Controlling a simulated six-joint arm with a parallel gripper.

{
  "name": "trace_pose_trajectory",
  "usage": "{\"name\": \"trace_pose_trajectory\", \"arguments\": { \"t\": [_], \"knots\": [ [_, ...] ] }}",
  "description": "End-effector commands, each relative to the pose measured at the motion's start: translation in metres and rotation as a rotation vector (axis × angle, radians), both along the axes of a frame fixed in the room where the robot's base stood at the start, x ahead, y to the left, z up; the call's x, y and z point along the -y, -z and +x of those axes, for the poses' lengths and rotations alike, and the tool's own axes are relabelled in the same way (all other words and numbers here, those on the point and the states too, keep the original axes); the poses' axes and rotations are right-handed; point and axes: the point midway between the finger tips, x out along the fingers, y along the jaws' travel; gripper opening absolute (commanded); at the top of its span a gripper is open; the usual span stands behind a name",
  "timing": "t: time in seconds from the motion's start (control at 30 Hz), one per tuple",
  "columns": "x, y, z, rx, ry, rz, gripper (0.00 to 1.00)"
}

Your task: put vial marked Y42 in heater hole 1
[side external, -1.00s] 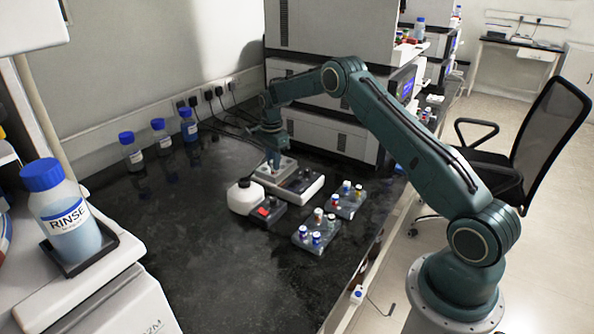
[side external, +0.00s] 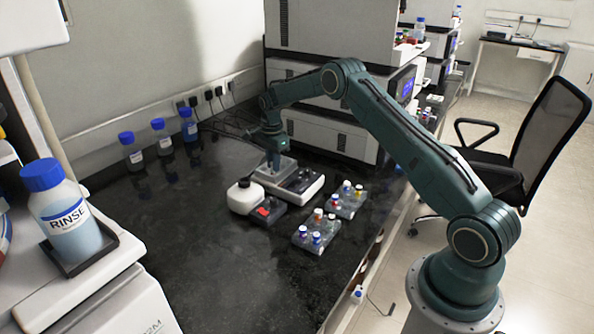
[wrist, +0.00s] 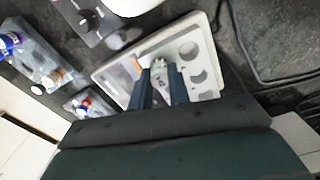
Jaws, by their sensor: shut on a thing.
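The heater (side external: 309,188) is a pale unit with a grey block at its far end, on the dark bench. In the wrist view the heater (wrist: 210,42) shows a light plate with several round holes on the right. My gripper (side external: 275,166) is over the heater's block. In the wrist view my gripper (wrist: 160,82) is shut on a small clear vial with a pale top (wrist: 160,65). The vial's marking is not legible, and its lower end is hidden, so I cannot tell whether it is inside a hole. I cannot read any hole numbers.
Two racks with capped vials, a near rack (side external: 316,236) and a far rack (side external: 345,204), stand right of the heater. The front-left bench is clear.

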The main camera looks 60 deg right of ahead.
Motion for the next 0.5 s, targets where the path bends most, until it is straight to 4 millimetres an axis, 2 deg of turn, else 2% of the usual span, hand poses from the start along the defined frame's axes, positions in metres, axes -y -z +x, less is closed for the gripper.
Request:
{"name": "trace_pose_trajectory", "arguments": {
  "t": [0.5],
  "knots": [
    [0.0,0.0092,-0.0002,-0.001,0.0,0.0,0.0]
  ]
}}
